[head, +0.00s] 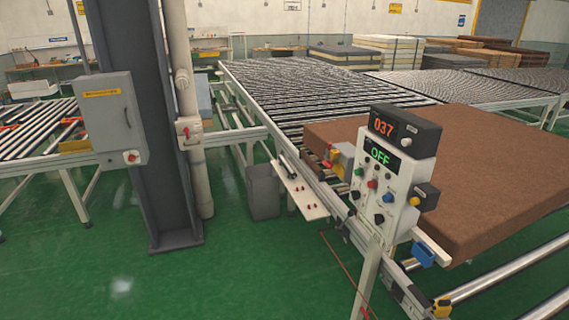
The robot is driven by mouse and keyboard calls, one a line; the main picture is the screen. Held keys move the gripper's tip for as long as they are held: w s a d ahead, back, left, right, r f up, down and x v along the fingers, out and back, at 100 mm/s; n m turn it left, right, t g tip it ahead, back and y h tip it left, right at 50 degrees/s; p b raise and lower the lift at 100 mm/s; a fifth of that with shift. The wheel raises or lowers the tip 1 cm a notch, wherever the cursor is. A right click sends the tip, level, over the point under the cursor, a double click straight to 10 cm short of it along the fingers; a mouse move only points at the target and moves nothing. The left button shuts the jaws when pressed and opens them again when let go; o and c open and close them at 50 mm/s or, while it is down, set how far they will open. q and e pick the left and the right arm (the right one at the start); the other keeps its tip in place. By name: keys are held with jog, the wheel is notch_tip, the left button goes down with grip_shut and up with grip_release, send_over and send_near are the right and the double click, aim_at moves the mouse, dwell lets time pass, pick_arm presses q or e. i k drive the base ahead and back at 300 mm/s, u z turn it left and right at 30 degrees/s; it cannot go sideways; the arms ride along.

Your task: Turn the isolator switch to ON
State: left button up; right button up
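A control box (387,190) stands on a post at the right front, with a green OFF display (380,156) and several knobs and buttons. A display unit (404,131) on top reads 037 in red. A grey cabinet (109,118) on the dark column has a yellow label and a red rotary knob on a white plate (131,156). A small pale box with a red handle (187,133) sits on the pipe beside the column. I cannot tell which of these is the isolator switch, nor read the knob positions. Neither of my grippers is in view.
A brown mattress (480,165) lies on the roller conveyor (300,85) behind the control box. A dark column (160,190) and grey bin (263,192) stand left of it. Another roller line (40,130) is at far left. Green floor (110,270) is open in front.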

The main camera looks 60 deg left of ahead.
aim_at(328, 165)
jog(key=u, duration=1.5)
jog(key=k, duration=0.45)
jog(key=u, duration=1.05)
jog(key=i, duration=1.85)
jog(key=z, duration=0.35)
